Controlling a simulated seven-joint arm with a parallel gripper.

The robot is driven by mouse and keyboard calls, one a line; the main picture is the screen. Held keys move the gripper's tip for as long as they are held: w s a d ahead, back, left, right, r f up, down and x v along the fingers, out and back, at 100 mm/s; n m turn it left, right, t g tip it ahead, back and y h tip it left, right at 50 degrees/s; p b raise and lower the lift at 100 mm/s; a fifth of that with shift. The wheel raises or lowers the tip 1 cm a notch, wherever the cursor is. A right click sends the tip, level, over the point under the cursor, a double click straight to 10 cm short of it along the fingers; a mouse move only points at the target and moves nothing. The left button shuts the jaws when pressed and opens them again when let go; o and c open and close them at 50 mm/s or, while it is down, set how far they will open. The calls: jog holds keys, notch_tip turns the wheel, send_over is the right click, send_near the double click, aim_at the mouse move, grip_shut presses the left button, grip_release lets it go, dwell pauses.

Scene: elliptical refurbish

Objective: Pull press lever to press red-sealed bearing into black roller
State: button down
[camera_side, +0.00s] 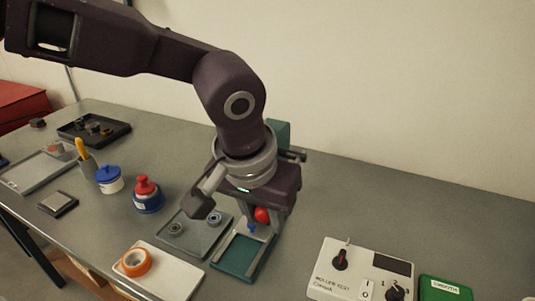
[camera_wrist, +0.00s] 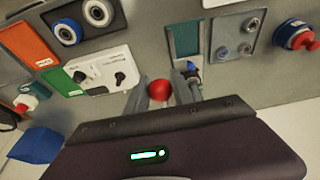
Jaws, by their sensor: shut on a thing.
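My gripper (camera_side: 258,212) is shut on the red ball knob (camera_side: 262,214) of the press lever. The knob also shows between the two fingers in the wrist view (camera_wrist: 159,90). The press has a green base plate (camera_side: 236,258) and a green upper part (camera_side: 279,133), mostly hidden behind my wrist. A small blue part (camera_side: 251,228) sits just below the knob in the side view; it also shows beside the fingers in the wrist view (camera_wrist: 192,68). I cannot make out the red-sealed bearing or the black roller.
A grey tray (camera_side: 190,243) with small bearings lies left of the press. A white plate (camera_side: 165,280) with an orange ring (camera_side: 135,262) is in front. The roller test console (camera_side: 350,265) and a green pad (camera_side: 445,289) are right. A red-topped blue bottle (camera_side: 147,195) stands left.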

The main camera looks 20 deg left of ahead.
jog(key=shift+f, duration=1.85)
jog(key=shift+x, duration=1.5)
jog(key=shift+x, duration=1.65)
jog(key=shift+w+f, duration=0.1)
jog(key=shift+f, duration=0.5)
